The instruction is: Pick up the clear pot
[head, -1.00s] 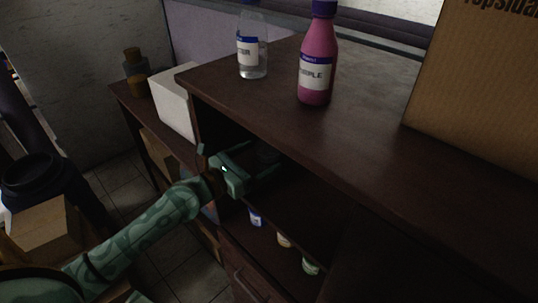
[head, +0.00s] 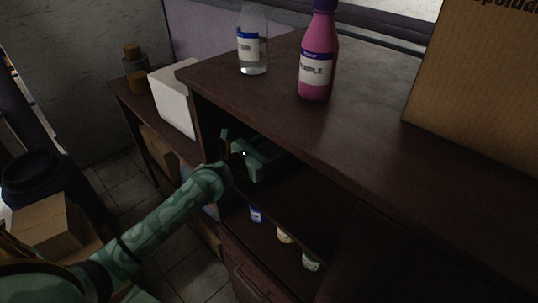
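My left gripper (head: 264,161) reaches from the left into the dark upper compartment of the brown cabinet (head: 330,135), just under its top. Shadow covers the fingers, so I cannot tell how far apart they are. I cannot make out a clear pot; the space around the fingers is very dark. On the lower shelf are small pots with blue (head: 256,214), yellowish (head: 285,236) and green (head: 310,260) colours, below the gripper. My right gripper is not in view.
On the cabinet top stand a clear bottle (head: 252,48), a pink bottle labelled purple (head: 316,72) and a large cardboard box (head: 475,90). A white box (head: 174,98) stands left of the cabinet. The top's front middle is clear.

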